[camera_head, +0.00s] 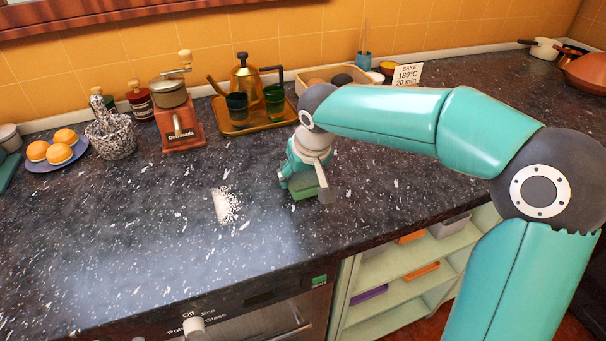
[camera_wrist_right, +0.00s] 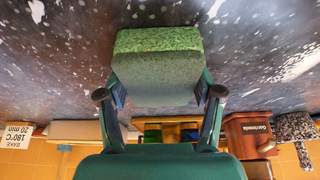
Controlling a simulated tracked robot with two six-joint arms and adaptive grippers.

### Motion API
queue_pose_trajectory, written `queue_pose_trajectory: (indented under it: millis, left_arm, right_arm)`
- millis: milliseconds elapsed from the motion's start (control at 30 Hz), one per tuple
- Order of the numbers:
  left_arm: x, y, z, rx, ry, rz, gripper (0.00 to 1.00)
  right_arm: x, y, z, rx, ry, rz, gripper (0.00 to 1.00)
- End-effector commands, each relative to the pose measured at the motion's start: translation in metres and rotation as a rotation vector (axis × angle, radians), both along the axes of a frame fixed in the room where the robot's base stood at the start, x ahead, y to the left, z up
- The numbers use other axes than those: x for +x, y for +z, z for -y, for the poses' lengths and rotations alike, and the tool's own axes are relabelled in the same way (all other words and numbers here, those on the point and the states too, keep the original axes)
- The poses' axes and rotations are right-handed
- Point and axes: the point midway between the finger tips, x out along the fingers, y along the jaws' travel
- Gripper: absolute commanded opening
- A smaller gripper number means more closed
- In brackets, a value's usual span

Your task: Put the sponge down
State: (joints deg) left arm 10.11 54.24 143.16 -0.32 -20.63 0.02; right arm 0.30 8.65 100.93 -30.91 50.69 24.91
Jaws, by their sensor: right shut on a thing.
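The sponge (camera_wrist_right: 158,72) is a green and grey-green block between the two fingers of my right gripper (camera_wrist_right: 160,95) in the right wrist view. The fingers press on its sides. In the head view my right gripper (camera_head: 306,190) is low over the dark speckled counter (camera_head: 250,180), and the green sponge (camera_head: 304,194) shows beneath it. I cannot tell whether the sponge touches the counter. My left gripper is not in view.
A white powdery patch (camera_head: 226,205) lies left of the gripper. Behind are a coffee grinder (camera_head: 176,118), a tray with cups (camera_head: 240,128) and a wooden tray (camera_head: 318,78). A plate of buns (camera_head: 57,152) stands at far left. The front middle counter is clear.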

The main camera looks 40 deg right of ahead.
Motion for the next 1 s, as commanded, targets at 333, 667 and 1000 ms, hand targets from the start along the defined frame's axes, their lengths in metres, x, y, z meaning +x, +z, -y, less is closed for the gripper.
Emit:
queue_pose_trajectory:
  millis: [333, 667, 1000]
  left_arm:
    - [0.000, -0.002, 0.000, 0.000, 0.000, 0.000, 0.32]
    - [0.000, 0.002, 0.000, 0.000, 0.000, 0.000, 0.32]
    - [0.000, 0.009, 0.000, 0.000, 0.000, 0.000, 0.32]
  right_arm:
    - [0.000, -0.002, 0.000, 0.000, 0.001, -0.001, 0.91]
    - [-0.001, 0.006, -0.001, -0.001, 0.001, 0.001, 0.91]
    - [-0.023, 0.062, -0.006, 0.002, 0.001, 0.006, 0.91]
